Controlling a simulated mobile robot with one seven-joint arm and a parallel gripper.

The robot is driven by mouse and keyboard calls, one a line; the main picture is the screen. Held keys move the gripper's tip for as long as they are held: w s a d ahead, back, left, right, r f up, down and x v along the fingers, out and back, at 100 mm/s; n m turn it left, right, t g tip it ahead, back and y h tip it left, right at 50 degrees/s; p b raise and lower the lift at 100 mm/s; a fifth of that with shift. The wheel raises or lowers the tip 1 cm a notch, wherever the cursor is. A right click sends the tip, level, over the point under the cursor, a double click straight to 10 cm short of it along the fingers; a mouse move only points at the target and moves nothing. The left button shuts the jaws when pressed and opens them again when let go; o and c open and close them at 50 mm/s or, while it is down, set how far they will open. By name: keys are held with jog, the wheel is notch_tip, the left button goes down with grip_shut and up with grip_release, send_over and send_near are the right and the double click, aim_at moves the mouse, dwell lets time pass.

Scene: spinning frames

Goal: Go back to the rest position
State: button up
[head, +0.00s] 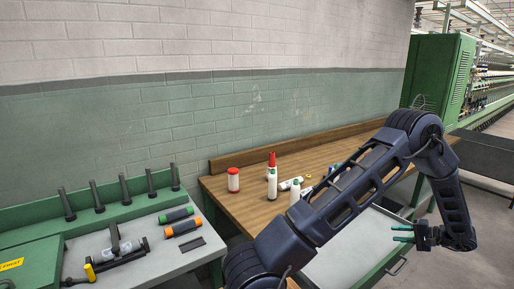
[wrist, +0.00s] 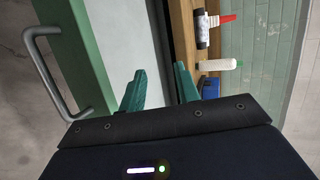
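My gripper (head: 404,234) is at the right of the head view, in front of the bench and beside the open drawer (head: 352,245). Its green fingertips point left. In the wrist view my gripper (wrist: 160,85) shows its two green fingers apart, with nothing between them. My dark blue arm crosses the head view from the lower middle to the right and hides part of the bench.
The wooden bench (head: 232,203) holds a red-capped white jar (head: 233,180), a red-topped bottle (head: 272,160) and white bottles. A grey worktop (head: 150,264) with orange and green spools stands left. A metal handle (wrist: 50,75) shows in the wrist view. Floor lies free at right.

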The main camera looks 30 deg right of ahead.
jog(key=w+a+r+n+g+y, duration=0.25)
jog(key=w+r, duration=0.45)
jog(key=w, duration=0.6)
jog(key=w+a+r+n+g, duration=0.25)
jog(key=w+a+r, duration=0.45)
jog(key=w+a, duration=0.4)
jog(key=w+a+r+n+g, duration=0.2)
jog(key=w+a+r+g, duration=0.2)
jog(key=w+a+r, duration=0.7)
jog(key=w+a+r+n+g+h, duration=0.1)
jog(key=w+a+r+n+h, duration=0.15)
jog(key=a, duration=0.75)
jog(key=w+a+r+n+g+h, duration=0.15)
jog(key=w+a, duration=0.25)
jog(key=a, duration=0.7)
jog(key=s+a+n+t+h, duration=0.1)
jog(key=s+a, duration=0.3)
jog(key=a, duration=0.5)
jog(key=s+a+r+n+t+h, duration=0.1)
jog(key=s+a+n+t, duration=0.1)
jog(key=s+a, duration=0.3)
jog(key=a+n, duration=0.1)
jog(key=a, duration=0.3)
jog(key=shift+r+h, duration=0.3)
jog(key=shift+h, duration=0.05)
